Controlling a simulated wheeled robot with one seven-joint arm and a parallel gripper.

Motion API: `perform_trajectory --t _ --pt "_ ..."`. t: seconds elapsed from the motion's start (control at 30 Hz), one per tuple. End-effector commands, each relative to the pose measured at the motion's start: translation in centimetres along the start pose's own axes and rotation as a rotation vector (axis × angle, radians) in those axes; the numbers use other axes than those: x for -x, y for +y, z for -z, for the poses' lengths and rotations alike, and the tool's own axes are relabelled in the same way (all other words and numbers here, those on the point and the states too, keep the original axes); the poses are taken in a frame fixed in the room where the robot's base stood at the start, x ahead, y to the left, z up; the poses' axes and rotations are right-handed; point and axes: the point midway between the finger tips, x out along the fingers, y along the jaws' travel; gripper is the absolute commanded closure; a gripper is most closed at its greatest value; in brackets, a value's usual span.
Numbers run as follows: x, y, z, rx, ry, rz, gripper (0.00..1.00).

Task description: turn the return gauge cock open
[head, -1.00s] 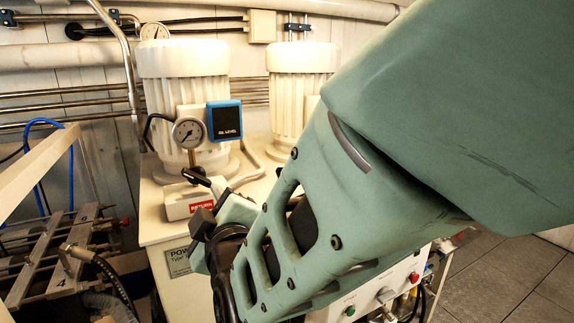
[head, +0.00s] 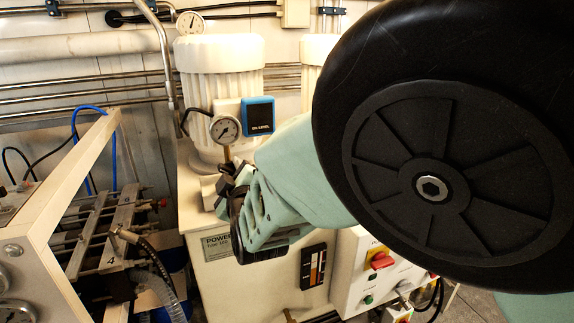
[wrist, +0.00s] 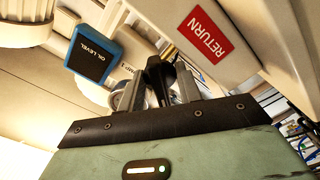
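The pressure gauge (head: 225,129) stands on a brass stem over the white block on the power unit. The cock sits low on this stem; in the head view my gripper (head: 237,172) hides its black lever. In the wrist view the red RETURN label (wrist: 204,34) is on the block at upper right, with a brass fitting (wrist: 170,51) beside it. My gripper (wrist: 160,72) is close to this fitting.
The blue OIL LEVEL box (head: 259,116) is just right of the gauge, with a white ribbed motor (head: 219,65) behind. A control panel with a red switch (head: 381,261) is at lower right. A frame with hoses (head: 100,235) stands left.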

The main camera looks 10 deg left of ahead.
Motion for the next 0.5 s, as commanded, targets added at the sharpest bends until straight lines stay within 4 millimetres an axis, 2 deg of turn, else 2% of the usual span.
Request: perform_trajectory --t 0.03,0.1,0.17,0.5 --pt "0.01 0.01 0.01 0.0 0.0 0.0 0.65" --pt "0.02 0.01 0.01 0.0 0.0 0.0 0.85" --pt "0.02 0.01 0.01 0.0 0.0 0.0 1.0" --pt "0.03 -0.11 -0.08 -0.023 0.001 -0.001 1.0"
